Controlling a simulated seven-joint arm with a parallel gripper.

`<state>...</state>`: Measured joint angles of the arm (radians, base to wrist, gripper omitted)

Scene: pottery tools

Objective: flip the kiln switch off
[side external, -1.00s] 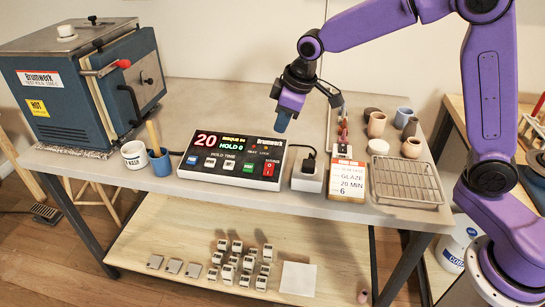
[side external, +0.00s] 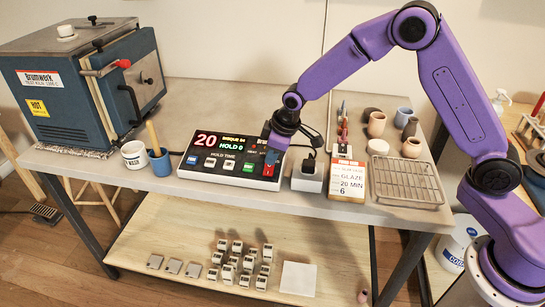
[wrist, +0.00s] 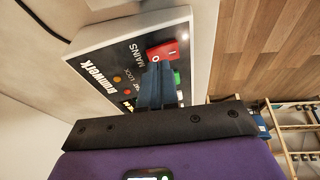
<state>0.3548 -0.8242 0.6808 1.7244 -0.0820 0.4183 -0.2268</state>
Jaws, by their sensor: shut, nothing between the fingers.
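The kiln controller (side external: 185,172) is a white-edged box with a black face on the table. Its display reads 20 and HOLD 0. The red rocker switch (wrist: 172,48), marked I and O beside the word MAINS, is at the controller's right end; it also shows in the side view (side external: 268,170), partly covered. My gripper (side external: 269,160) is shut and empty, its blue fingertips pointing down over the switch area. In the wrist view the fingers (wrist: 157,84) overlap the view just beside the rocker's O end. I cannot tell whether they touch it.
The blue kiln (side external: 75,95) stands at the left. A white mug (side external: 134,155) and a blue cup (side external: 161,163) are left of the controller. A white socket box with a black plug (side external: 308,178), a glaze card (side external: 353,182) and a wire rack (side external: 408,182) are to the right.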

